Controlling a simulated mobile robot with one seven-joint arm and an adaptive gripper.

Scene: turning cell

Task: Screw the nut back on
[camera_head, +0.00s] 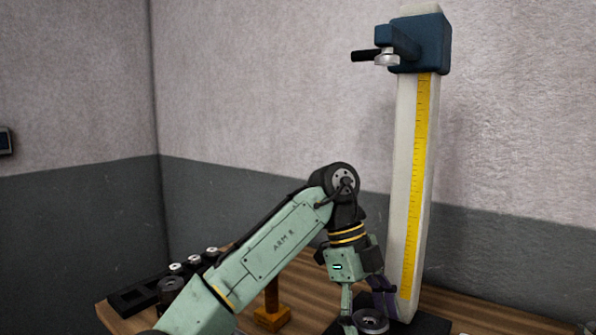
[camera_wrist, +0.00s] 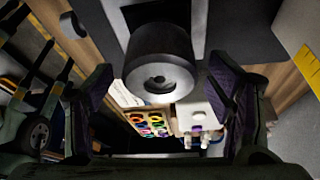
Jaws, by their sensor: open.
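My gripper (camera_head: 365,306) points down low in front of the tall stand's post in the head view. A round grey metal piece (camera_head: 370,321) is at its fingertips, low by the stand's base. In the wrist view my gripper (camera_wrist: 162,92) is open, with a purple-padded finger on each side. Between and beyond the fingers is a dark cylinder (camera_wrist: 160,50) with a lighter metal end face and a small central hole. Gaps show on both sides of it. I cannot tell for sure whether this round piece is the nut, and no thread is visible.
The tall stand (camera_head: 411,180) has a yellow scale and a blue head (camera_head: 427,42) with a black handle. A black rack (camera_head: 133,301) with several silver-topped pieces stands left on the wooden table (camera_head: 480,318). An orange-brown block (camera_head: 271,318) stands behind my arm.

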